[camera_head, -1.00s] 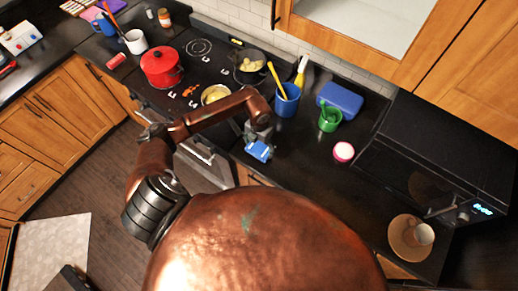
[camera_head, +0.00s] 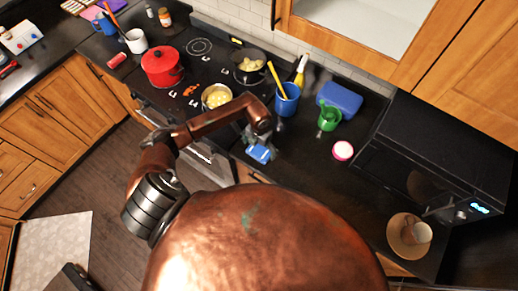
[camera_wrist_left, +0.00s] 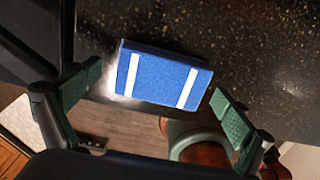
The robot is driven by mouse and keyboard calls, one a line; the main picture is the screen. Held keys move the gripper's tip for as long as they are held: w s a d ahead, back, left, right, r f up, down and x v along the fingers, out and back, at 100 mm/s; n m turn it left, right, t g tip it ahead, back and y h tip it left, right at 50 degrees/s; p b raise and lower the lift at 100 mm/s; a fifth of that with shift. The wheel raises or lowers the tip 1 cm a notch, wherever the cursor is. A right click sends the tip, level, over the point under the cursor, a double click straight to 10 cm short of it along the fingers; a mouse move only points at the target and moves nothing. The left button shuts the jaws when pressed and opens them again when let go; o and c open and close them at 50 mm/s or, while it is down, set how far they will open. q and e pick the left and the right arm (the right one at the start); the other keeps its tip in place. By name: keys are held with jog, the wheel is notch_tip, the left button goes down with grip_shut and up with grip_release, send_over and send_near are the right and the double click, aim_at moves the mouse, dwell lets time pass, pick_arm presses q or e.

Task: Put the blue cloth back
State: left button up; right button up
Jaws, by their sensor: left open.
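The blue cloth (camera_head: 258,154) is a folded blue block with two white stripes. It lies on the dark counter close to its front edge. In the left wrist view the cloth (camera_wrist_left: 160,78) sits between my two spread green finger pads. My left gripper (camera_wrist_left: 156,92) is open, with a gap showing on either side of the cloth. In the head view my left gripper (camera_head: 254,138) is right at the cloth, partly hidden by my arm. My right gripper is not in view.
A blue cup with tools (camera_head: 287,101), a green mortar (camera_head: 328,119), a blue box (camera_head: 340,98) and a pink-topped round item (camera_head: 343,151) stand to the right. The stove with pots (camera_head: 216,97) is to the left. The microwave (camera_head: 435,150) is at far right.

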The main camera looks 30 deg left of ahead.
aim_at(259, 150)
pick_arm(q)
jog(key=shift+r, duration=0.6)
notch_tip(259, 150, up, 11)
jog(key=b, duration=0.2)
jog(key=shift+b, duration=0.4)
